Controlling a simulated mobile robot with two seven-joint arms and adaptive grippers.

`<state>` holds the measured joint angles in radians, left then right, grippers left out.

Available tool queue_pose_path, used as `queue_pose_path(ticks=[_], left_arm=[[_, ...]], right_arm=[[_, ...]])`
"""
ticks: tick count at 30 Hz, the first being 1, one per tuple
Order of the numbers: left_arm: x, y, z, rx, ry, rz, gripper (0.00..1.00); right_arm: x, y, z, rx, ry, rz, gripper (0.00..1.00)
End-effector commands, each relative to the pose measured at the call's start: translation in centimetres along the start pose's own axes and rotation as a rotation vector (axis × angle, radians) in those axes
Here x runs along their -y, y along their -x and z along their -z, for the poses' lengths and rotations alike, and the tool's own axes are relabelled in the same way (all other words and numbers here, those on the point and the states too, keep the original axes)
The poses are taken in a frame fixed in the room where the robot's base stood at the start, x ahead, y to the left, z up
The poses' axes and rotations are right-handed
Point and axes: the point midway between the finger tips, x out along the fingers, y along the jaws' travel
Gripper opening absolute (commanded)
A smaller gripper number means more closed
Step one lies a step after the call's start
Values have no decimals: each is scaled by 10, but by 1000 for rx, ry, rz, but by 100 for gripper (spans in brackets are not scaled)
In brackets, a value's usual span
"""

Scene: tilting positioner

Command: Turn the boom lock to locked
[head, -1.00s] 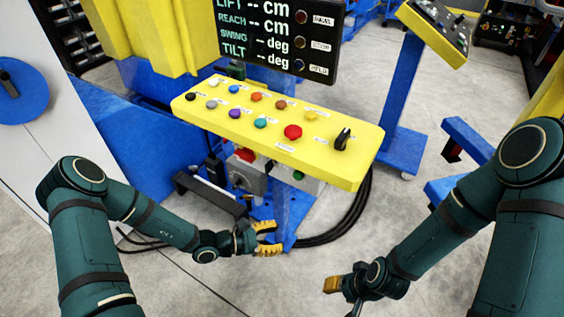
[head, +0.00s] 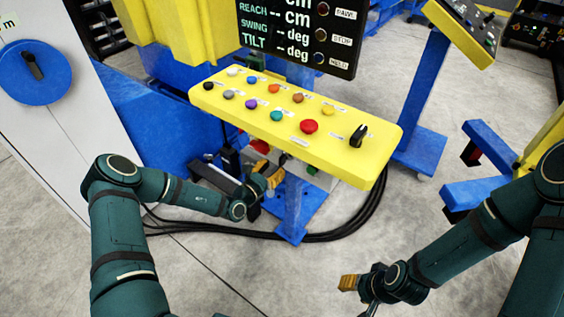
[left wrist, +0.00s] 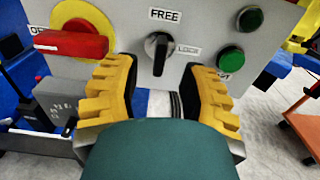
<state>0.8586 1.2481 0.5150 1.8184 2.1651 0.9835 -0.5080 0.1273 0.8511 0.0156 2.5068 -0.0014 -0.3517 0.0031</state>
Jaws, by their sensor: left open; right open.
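The boom lock is a black rotary knob (left wrist: 158,50) on a grey box front, seen in the left wrist view. FREE is printed above it and LOCK to its right. Its handle stands roughly upright, toward FREE. My left gripper (left wrist: 163,75) is open, its yellow fingers on either side of the knob and a little below it; contact cannot be told. In the head view my left gripper (head: 269,178) is under the yellow panel, by the box, and the knob is hidden there. My right gripper (head: 350,283) is open and empty above the floor at lower right.
The yellow button panel (head: 230,92) overhangs the box. Black cables (head: 345,225) lie on the floor.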

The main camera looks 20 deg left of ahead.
Motion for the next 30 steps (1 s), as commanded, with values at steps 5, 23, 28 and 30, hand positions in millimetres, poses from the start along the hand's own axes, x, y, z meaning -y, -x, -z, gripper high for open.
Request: queue_pose_path(ticks=[5,23,28,30], left_arm=[[1,-31,2,0,1,1,42],[1,-53,0,-1,1,2,35],[0,-53,0,-1,0,2,0],[0,-53,0,-1,0,2,0]], right_arm=[[-3,-8,1,-4,0,0,47],[-4,-12,2,-7,1,0,47],[-4,-12,2,-7,1,0,47],[-4,-12,2,-7,1,0,47]])
